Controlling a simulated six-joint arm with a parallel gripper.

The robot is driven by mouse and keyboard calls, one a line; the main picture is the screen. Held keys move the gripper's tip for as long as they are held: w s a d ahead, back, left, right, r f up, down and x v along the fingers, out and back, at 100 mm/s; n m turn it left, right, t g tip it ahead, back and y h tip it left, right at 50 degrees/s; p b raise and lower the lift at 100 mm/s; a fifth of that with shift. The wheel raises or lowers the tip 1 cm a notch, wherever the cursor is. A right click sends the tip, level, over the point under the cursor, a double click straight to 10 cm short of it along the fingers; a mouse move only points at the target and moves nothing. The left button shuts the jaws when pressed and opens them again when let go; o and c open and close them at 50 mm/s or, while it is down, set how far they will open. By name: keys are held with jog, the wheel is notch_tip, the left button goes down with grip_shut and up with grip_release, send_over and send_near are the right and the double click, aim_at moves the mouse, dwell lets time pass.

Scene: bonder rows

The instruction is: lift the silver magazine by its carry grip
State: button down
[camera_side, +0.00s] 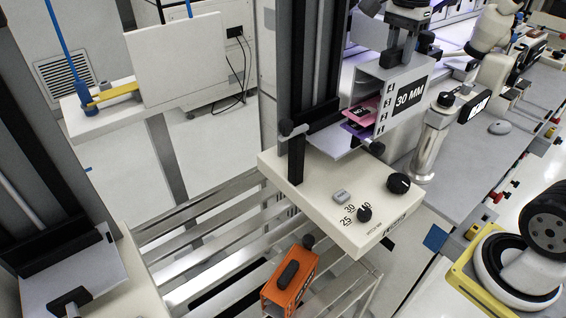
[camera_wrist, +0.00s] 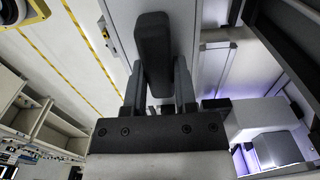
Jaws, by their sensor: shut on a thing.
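The silver magazine (camera_side: 377,75) is at the upper middle of the side view, with a "30 MM" label and numbered levels on its faces. Pink and purple plates (camera_side: 362,112) show at its open side. Its dark carry grip (camera_side: 391,59) is on top. My gripper (camera_side: 401,44) comes down from above and is shut on this grip. In the wrist view the dark carry grip (camera_wrist: 153,45) sits between the two fingers of my gripper (camera_wrist: 158,85), with the magazine's grey top (camera_wrist: 186,22) behind it. Whether the magazine's underside touches anything is hidden.
A white machine deck (camera_side: 320,195) with knobs and a dark vertical column (camera_side: 311,65) is left of and below the magazine.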

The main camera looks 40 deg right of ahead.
jog(key=shift+s+r, duration=0.25)
jog(key=shift+s, duration=0.1)
dwell(0.6)
jog(key=n, duration=0.1)
jog(key=w+a+n, duration=0.1)
jog(key=n, duration=0.1)
jog(key=w+n, duration=0.1)
jog(key=shift+w+a+r, duration=0.1)
jog(key=shift+w+a, duration=0.1)
jog(key=shift+a, duration=0.05)
jog(key=w+a+n, duration=0.5)
jog(key=w+n, duration=0.1)
jog(key=n, duration=0.8)
jog(key=shift+w+a, duration=0.15)
jog(key=shift+r, duration=0.1)
